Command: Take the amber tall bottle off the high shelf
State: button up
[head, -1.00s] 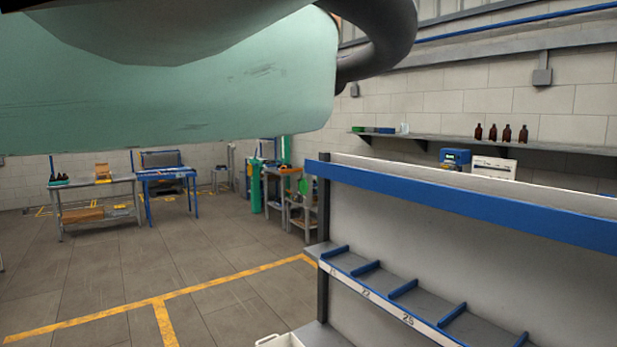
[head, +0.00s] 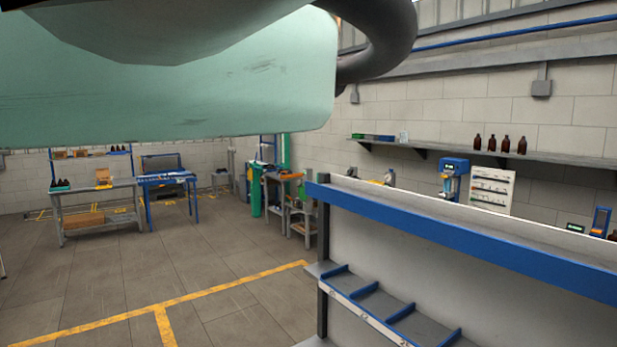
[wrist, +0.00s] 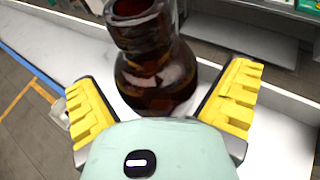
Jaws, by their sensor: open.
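A dark amber bottle (wrist: 150,72) with a narrow neck and round shoulder stands in the wrist view on a pale surface (wrist: 275,135) that has a blue edge at left. My gripper (wrist: 162,100) is open, with one yellow-padded finger on each side of the bottle's lower part. Gaps show between the fingers and the glass. The bottle's foot is partly hidden by my gripper's body. In the head view, the top of the blue-edged shelf unit (head: 450,215) shows no bottle in its visible part. My gripper is out of the head view.
Several small amber bottles (head: 492,144) stand on a wall shelf (head: 440,149) at the back right. The shelf unit's lower level has blue dividers (head: 370,290). Workbenches (head: 95,195) stand at the back left. The floor at left is clear. My arm covers the upper left.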

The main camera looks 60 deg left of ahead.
jog(key=shift+a, duration=0.15)
jog(key=c, duration=1.3)
jog(key=shift+r+b, duration=0.1)
jog(key=shift+b, duration=0.25)
